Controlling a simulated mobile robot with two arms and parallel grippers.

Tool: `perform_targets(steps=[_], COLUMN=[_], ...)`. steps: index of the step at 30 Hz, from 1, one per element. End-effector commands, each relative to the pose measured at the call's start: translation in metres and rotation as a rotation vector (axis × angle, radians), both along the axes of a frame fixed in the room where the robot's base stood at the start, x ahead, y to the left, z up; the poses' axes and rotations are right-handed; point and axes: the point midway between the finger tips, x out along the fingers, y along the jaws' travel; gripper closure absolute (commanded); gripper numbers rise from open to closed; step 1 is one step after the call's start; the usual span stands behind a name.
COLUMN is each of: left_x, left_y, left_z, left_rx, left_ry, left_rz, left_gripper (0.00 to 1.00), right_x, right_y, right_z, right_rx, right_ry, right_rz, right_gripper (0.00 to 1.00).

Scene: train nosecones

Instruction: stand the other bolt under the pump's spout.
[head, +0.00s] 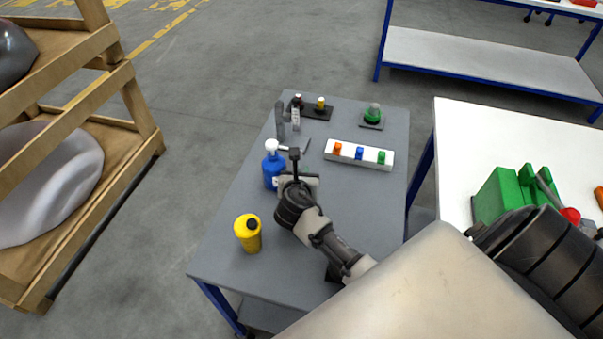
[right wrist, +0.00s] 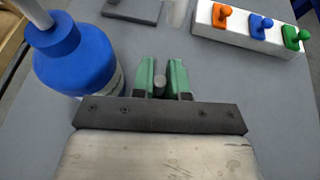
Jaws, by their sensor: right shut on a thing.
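The pump is a blue bottle (head: 273,166) with a white pump head and a spout (head: 284,148) pointing right, standing on the grey table. In the right wrist view the blue bottle (right wrist: 78,58) is close on the left. My right gripper (head: 297,186) points down just right of the bottle. In the right wrist view its green fingers (right wrist: 162,80) are shut on a small grey round-ended bolt (right wrist: 159,86). The bolt's lower part is hidden, and I cannot tell whether it touches the table. My left gripper is not in view.
A white block (head: 368,161) with orange, blue and green pegs lies right of the gripper. A dark tray (head: 318,114) and a green knob (head: 373,112) are at the back. A wooden rack stands left.

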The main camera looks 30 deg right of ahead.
Motion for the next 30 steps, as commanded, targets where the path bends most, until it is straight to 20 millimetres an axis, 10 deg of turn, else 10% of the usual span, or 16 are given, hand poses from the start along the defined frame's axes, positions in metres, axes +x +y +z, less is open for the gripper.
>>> perform_targets(steps=[6, 12, 30], left_x=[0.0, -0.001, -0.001], left_y=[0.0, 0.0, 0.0], left_z=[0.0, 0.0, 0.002], left_rx=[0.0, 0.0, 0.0], left_ry=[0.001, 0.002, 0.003], left_rz=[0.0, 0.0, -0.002], left_gripper=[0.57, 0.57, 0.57], right_x=[0.0, 0.0, -0.035], right_y=[0.0, 0.0, 0.03], right_z=[-0.001, -0.001, 0.02], right_rx=[-0.001, -0.001, 0.002], right_ry=[-0.001, -0.001, -0.002], right_rz=[0.0, 0.0, 0.001], right_gripper=[1.0, 0.6, 0.6])
